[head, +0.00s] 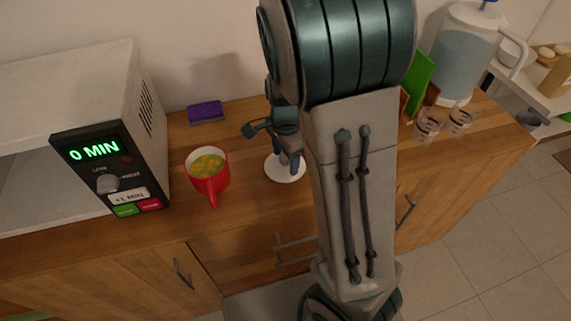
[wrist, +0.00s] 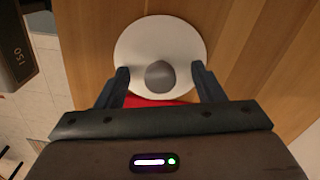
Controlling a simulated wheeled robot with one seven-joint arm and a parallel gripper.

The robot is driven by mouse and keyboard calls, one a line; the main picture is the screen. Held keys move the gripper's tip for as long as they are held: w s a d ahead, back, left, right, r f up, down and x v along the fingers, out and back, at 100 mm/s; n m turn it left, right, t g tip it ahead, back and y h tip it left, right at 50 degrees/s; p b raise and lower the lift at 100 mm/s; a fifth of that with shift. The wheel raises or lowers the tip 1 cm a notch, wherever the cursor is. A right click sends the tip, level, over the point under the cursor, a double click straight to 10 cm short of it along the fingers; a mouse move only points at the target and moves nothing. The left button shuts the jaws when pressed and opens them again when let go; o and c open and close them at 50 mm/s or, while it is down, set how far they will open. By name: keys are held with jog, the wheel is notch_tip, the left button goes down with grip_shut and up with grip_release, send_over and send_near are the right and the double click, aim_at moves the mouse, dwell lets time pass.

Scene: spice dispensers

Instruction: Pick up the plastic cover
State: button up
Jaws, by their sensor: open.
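The plastic cover is a round white disc (head: 285,176) with a grey knob, lying on the wooden counter. In the head view it sits right of the red mug, partly behind my arm. My gripper (head: 290,158) is above it, pointing down. In the wrist view, the white cover (wrist: 135,47) and its grey knob (wrist: 159,78) show clearly. My gripper's two fingers (wrist: 160,72) are open, one on each side of the knob, with a visible gap on both sides. I cannot tell how far the fingertips are above the disc.
A red mug (head: 211,183) with yellow-green contents stands left of the cover. A microwave (head: 108,180) reading 0 MIN is further left. A purple sponge (head: 206,112) lies behind. Two glasses (head: 426,128) and a pitcher (head: 462,65) stand at the right.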

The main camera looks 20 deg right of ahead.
jog(key=shift+s, duration=0.1)
jog(key=c, duration=1.2)
jog(key=shift+c, duration=0.2)
